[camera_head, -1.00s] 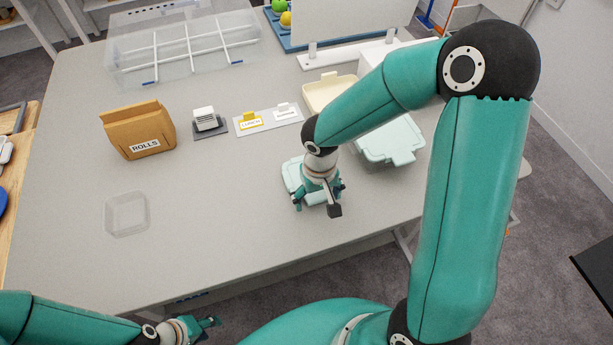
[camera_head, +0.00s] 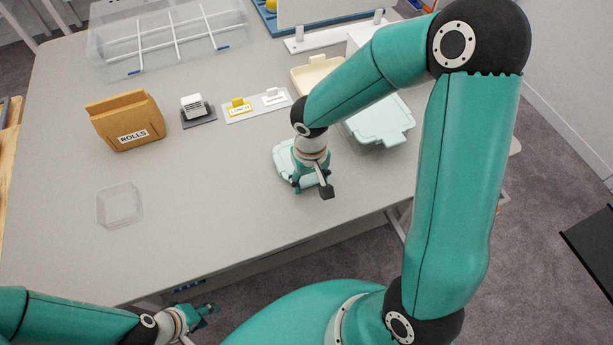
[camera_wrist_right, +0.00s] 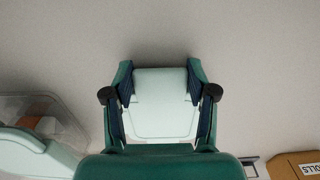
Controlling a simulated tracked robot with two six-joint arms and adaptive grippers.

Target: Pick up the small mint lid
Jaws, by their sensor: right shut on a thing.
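The small mint lid (camera_head: 283,158) is a pale mint square with rounded corners on the grey table, partly hidden under my right gripper (camera_head: 311,182) in the head view. In the right wrist view the small mint lid (camera_wrist_right: 160,112) sits between the two dark-padded fingers of my right gripper (camera_wrist_right: 160,90). The gripper is shut on it, with a finger at each side. I cannot tell whether the lid is clear of the table. My left gripper (camera_head: 206,311) is low at the bottom left, off the table's front edge, and too small to read as open or shut.
A larger mint piece (camera_head: 383,122) and a cream container (camera_head: 318,70) are behind my right arm. A ROLLS bag (camera_head: 125,120), a clear box (camera_head: 119,205) and label cards (camera_head: 256,104) lie left. A clear divided tray (camera_head: 165,40) is at the back. The table's front left is mostly free.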

